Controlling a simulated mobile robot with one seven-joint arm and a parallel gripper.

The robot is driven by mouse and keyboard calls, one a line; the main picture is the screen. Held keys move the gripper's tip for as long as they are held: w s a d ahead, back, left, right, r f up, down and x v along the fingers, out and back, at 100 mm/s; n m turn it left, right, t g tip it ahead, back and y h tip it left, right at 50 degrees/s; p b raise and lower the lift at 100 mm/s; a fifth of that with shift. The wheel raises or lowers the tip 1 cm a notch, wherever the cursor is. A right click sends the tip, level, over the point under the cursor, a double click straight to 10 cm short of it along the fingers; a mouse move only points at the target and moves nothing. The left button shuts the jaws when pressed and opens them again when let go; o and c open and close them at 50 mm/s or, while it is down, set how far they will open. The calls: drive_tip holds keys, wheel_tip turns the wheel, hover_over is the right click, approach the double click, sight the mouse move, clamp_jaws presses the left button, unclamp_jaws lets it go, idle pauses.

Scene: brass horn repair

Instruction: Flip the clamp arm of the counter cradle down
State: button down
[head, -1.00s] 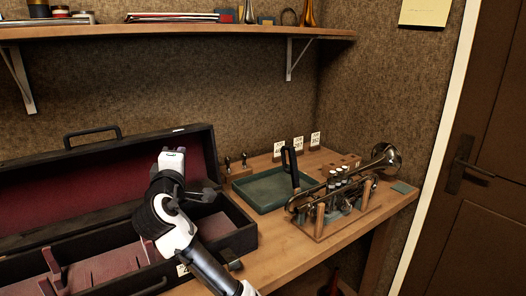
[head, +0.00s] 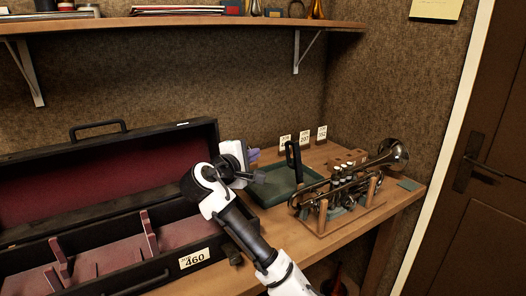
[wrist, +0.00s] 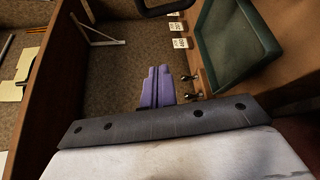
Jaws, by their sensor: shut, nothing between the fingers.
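The counter cradle (head: 322,229) is a wooden base with upright posts at the right end of the bench. A brass and silver horn (head: 345,183) lies across it. Its clamp arm (head: 294,160), a black bar, stands up at the cradle's left end, by the green tray. My gripper (head: 253,155) is left of the clamp arm and apart from it, above the back of the bench and partly hidden by my wrist. In the wrist view its purple fingers (wrist: 157,87) are together with nothing between them. The cradle is not clearly seen in the wrist view.
The green tray (head: 268,198) lies between my gripper and the cradle; it also shows in the wrist view (wrist: 262,35). Number cards (head: 305,138) stand behind it. An open black case (head: 105,135) fills the left. A shelf (head: 180,24) runs above.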

drive_tip(key=w+d+p, duration=0.4)
drive_tip(key=w+d, duration=0.1)
drive_tip(key=d, duration=0.1)
drive_tip(key=shift+w+d, duration=0.15)
drive_tip(key=shift+d, duration=0.05)
idle(0.4)
drive_tip(key=shift+d+f, duration=0.1)
drive_tip(key=shift+s+r+m+b, duration=0.2)
drive_tip(key=shift+m+b, duration=0.1)
drive_tip(key=shift+b, duration=0.05)
